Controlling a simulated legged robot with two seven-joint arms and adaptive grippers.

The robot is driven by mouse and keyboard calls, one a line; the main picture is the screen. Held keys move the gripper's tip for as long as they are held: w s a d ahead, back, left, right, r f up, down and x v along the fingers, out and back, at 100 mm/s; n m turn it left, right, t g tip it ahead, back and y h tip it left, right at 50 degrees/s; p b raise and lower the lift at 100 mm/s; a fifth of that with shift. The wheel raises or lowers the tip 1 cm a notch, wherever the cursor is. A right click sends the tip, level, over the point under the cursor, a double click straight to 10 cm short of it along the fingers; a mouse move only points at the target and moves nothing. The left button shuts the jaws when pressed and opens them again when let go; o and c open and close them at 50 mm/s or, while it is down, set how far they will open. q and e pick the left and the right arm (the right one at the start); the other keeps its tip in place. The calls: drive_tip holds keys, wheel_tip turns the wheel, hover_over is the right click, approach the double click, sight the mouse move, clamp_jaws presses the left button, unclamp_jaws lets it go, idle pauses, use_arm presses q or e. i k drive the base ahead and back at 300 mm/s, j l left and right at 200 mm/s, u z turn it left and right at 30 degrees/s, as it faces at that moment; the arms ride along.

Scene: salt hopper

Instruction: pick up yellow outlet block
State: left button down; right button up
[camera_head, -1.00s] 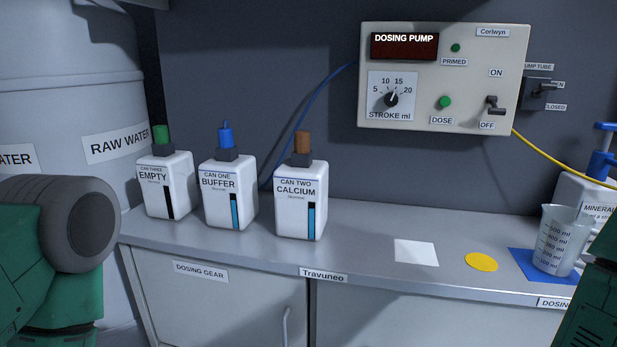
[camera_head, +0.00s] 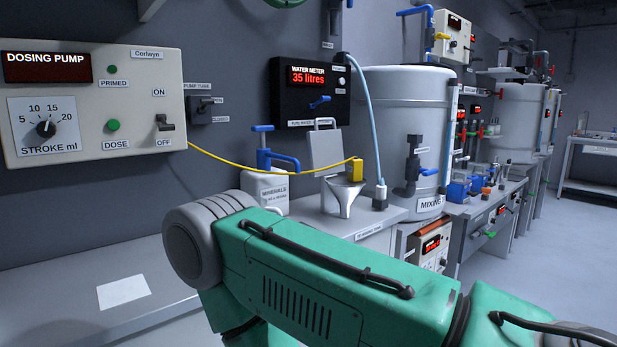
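The yellow outlet block (camera_head: 356,170) sits at the end of the yellow tube (camera_head: 250,165), just above the mouth of a grey funnel (camera_head: 345,192). I cannot tell whether it touches the funnel. The tube runs to it from the dosing pump (camera_head: 92,103). My green arm with a grey rounded joint crosses the lower middle of the view, in front of the bench and below the block. Neither gripper shows.
A minerals can (camera_head: 268,190) with a blue pump top stands left of the funnel. A water meter box (camera_head: 310,90) is on the wall behind. A light-blue hose and a mixing tank (camera_head: 405,120) stand right of the funnel. A white square (camera_head: 122,292) lies on the left bench.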

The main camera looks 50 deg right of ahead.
sight(355, 167)
drive_tip(key=l+z, duration=0.1)
drive_tip(key=z, duration=1.85)
drive_tip(key=i+l, duration=0.2)
